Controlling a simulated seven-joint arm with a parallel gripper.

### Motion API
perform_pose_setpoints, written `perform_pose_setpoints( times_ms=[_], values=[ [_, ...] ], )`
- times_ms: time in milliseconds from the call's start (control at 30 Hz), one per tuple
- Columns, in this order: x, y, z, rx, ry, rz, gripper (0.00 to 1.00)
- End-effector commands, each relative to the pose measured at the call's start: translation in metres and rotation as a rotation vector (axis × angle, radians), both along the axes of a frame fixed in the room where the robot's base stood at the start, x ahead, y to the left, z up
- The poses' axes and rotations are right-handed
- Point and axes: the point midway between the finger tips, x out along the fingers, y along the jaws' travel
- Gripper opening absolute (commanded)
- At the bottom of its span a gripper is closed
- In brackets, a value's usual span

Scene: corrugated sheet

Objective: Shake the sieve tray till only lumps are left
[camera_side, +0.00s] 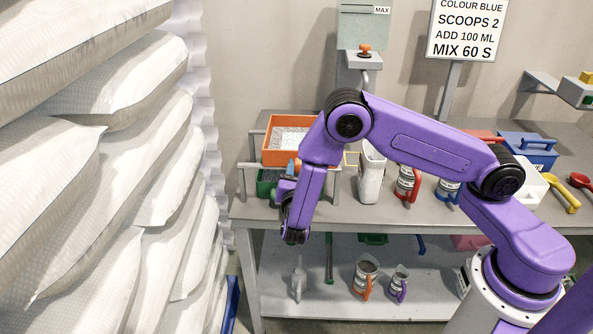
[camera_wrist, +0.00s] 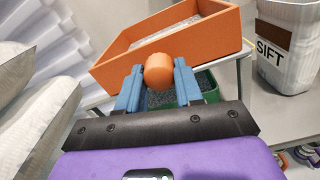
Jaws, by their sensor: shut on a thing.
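The orange sieve tray (camera_side: 285,152) is at the left end of the grey bench, with pale grey material inside it. In the wrist view the tray (camera_wrist: 222,30) looks tilted, and its rounded orange knob (camera_wrist: 158,71) sits between my blue fingers. My gripper (camera_wrist: 159,80) is shut on this knob. In the side view my gripper (camera_side: 291,170) is at the tray's near edge, partly hidden by my arm. A green tray (camera_side: 266,182) with grey material lies below the sieve tray. I cannot tell lumps from fine powder in it.
A white bin labelled SIFT (camera_wrist: 285,50) stands to the right of the tray. Stacked white sacks (camera_side: 110,150) fill the left side close to my gripper. Labelled jugs (camera_side: 405,182) and a blue box (camera_side: 528,150) stand further right. A shelf (camera_side: 335,290) below holds more jugs.

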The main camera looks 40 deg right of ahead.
Motion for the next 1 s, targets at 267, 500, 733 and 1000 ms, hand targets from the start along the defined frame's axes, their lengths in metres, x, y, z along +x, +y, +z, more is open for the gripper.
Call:
perform_pose_setpoints(
  times_ms=[267, 500, 733, 1000],
  values=[
    [-0.003, -0.004, -0.002, -0.006, 0.007, -0.014, 0.61],
    [-0.004, -0.001, -0.001, -0.005, 0.005, -0.01, 0.61],
    [-0.025, 0.022, -0.001, -0.006, 0.006, -0.004, 0.61],
    [-0.066, 0.062, -0.001, -0.005, 0.006, -0.006, 0.61]
  ],
)
